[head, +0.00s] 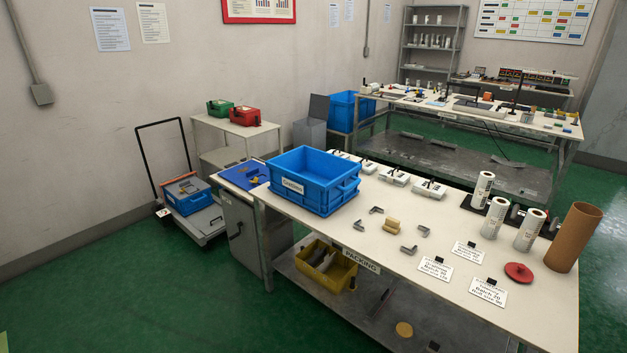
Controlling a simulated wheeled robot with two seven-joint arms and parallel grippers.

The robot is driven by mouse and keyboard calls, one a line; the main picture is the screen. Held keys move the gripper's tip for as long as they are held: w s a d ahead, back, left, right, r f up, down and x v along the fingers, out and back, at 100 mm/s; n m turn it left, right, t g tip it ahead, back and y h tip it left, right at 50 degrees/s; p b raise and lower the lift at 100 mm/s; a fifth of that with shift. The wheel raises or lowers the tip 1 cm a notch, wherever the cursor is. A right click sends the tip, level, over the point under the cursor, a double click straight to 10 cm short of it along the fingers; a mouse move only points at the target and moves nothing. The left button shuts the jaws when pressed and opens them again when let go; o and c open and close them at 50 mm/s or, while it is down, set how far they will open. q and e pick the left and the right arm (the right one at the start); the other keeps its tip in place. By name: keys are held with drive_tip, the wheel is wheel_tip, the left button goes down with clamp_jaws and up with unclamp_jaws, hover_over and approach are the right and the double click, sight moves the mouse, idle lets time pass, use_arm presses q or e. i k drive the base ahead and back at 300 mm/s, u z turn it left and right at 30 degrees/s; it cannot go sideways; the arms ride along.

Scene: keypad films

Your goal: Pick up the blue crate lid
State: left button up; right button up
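A large blue crate (313,186) with a white label stands open at the left end of the packing table. A flat blue piece (237,177), which looks like the crate lid, lies at the table's left end beside the crate. A small yellowish item (254,179) appears to rest on it, and the crate hides part of its right side. Neither of my grippers is in view.
The packing table (385,262) carries white boxes, metal brackets, label cards, film rolls and a brown tube (573,237). A trolley (205,222) with a small blue crate (188,196) stands left. Green floor (130,290) is clear in front.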

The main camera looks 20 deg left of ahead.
sight(240, 174)
drive_tip(key=u, duration=0.3)
drive_tip(key=i, duration=0.25)
drive_tip(key=u, duration=1.05)
drive_tip(key=i, duration=0.85)
drive_tip(key=u, duration=0.6)
drive_tip(key=i, duration=0.95)
drive_tip(key=z, duration=0.75)
drive_tip(key=i, duration=0.85)
drive_tip(key=z, duration=1.05)
drive_tip(key=i, duration=0.25)
drive_tip(key=z, duration=0.35)
